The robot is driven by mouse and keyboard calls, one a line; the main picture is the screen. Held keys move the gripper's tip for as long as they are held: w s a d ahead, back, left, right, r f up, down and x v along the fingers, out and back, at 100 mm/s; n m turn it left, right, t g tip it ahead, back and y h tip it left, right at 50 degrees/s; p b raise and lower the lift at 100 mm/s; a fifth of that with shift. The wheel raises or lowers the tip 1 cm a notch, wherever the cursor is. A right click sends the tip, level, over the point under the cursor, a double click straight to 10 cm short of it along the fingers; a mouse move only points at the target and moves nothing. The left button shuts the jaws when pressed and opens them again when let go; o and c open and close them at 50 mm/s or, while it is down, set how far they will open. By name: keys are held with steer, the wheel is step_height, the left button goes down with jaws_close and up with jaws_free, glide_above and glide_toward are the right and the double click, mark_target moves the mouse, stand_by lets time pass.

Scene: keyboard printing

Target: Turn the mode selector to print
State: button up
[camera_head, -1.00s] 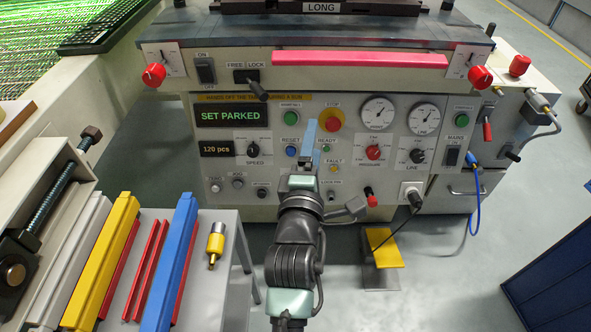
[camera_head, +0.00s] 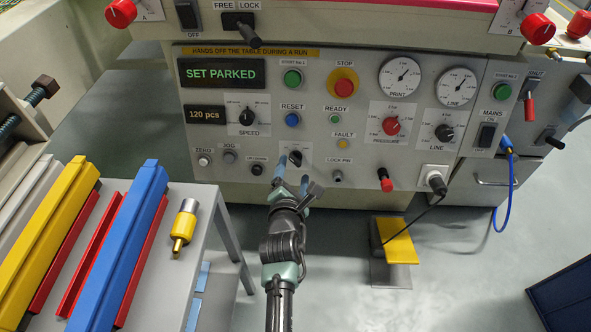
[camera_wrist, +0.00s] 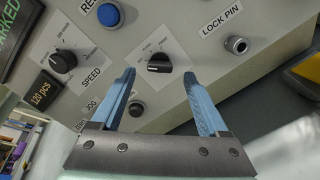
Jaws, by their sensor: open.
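The mode selector appears to be the small black knob on a white plate, low on the panel, in the head view (camera_head: 296,158) and the wrist view (camera_wrist: 160,63). Its printed positions are too small to read. In the wrist view a pale mark on the knob points to the left. My gripper (camera_head: 292,174) is open in front of the plate. In the wrist view its two blue fingers (camera_wrist: 159,76) stand on either side of the knob, apart from it, with nothing between them. In the head view a finger partly covers the plate. I cannot tell the remaining depth to the knob.
The speed knob (camera_head: 247,117), jog button (camera_head: 229,156) and reset button (camera_head: 292,120) are nearby on the left and above. The lock pin (camera_head: 338,176) and a red-tipped lever (camera_head: 386,181) are on the right. A side table (camera_head: 222,224) holds coloured bars and a yellow tool.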

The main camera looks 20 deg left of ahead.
mark_target(296, 162)
steer(key=shift+b+x, duration=1.1)
steer(key=shift+x, duration=1.15)
steer(key=shift+d, duration=0.1)
jaws_close()
